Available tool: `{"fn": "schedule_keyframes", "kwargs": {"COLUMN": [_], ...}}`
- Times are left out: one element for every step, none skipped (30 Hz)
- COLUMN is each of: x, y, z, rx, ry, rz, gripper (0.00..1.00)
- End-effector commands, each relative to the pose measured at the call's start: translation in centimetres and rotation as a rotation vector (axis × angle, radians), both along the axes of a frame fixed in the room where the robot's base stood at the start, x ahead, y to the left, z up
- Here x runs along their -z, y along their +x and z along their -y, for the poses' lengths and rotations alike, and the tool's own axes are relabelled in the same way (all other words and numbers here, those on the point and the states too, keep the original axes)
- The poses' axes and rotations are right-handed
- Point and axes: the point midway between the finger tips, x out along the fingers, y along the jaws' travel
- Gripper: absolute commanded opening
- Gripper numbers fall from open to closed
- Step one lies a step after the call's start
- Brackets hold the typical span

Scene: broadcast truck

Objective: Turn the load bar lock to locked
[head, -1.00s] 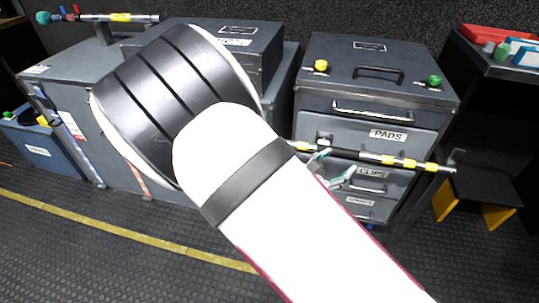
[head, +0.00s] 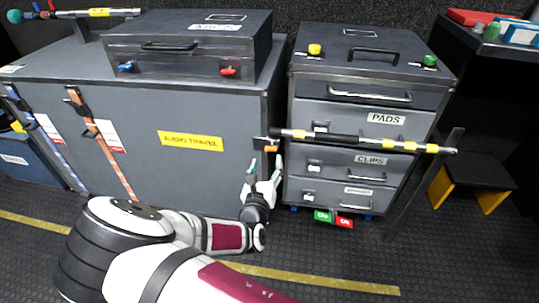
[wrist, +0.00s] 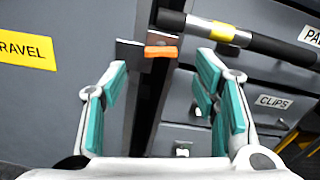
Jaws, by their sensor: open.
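The load bar (head: 355,140), black with yellow bands, runs across the front of the drawer cabinet; it also shows in the wrist view (wrist: 262,42). At its left end is a small orange tab (head: 271,149), seemingly the lock lever, beside a dark plate. In the wrist view the orange tab (wrist: 161,51) lies roughly level, with the dark plate (wrist: 130,54) to its left. My gripper (head: 265,166) is open and empty just below the tab. Its teal-padded fingers (wrist: 163,72) stand on either side of the tab in the wrist picture. Contact cannot be seen.
The drawer cabinet (head: 303,165) stands right of a large grey case (head: 190,105) with a yellow label; a narrow gap separates them. Green (head: 322,215) and red (head: 344,222) tags show at the cabinet's foot. A black stool with yellow legs (head: 480,185) is at right.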

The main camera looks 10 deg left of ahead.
Motion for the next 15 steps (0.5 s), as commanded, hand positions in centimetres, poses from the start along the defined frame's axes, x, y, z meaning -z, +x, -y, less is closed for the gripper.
{"fn": "schedule_keyframes", "kwargs": {"x": [0.2, 0.2, 0.2, 0.2, 0.2, 0.2, 0.2, 0.1, 0.2, 0.2, 0.2, 0.1, 0.1, 0.1, 0.0], "y": [1.1, 1.7, 2.4, 2.9, 3.4, 4.0, 4.5, 4.9, 5.3, 5.6, 5.8, 6.1, 6.3, 6.4, 6.6], "z": [0.1, 0.1, 0.1, 0.1, 0.1, 0.2, 0.2, 0.2, 0.2, 0.2, 0.2, 0.2, 0.2, 0.2, 0.3], "rx": [0.0, 0.002, 0.002, 0.001, 0.001, 0.001, 0.001, 0.001, 0.001, 0.0, 0.0, 0.0, 0.0, 0.0, 0.001], "ry": [0.0, 0.0, 0.001, 0.001, 0.0, 0.0, 0.0, 0.001, 0.0, 0.0, 0.0, 0.0, 0.0, 0.0, 0.0], "rz": [0.003, 0.002, 0.001, 0.002, 0.002, 0.001, 0.001, 0.002, 0.0, 0.0, 0.0, 0.001, 0.001, 0.001, 0.0], "gripper": [0.55, 0.55, 0.55, 0.55, 0.55, 0.55, 0.55, 0.55, 0.55, 0.55, 0.55, 0.55, 0.55, 0.55, 0.55]}}
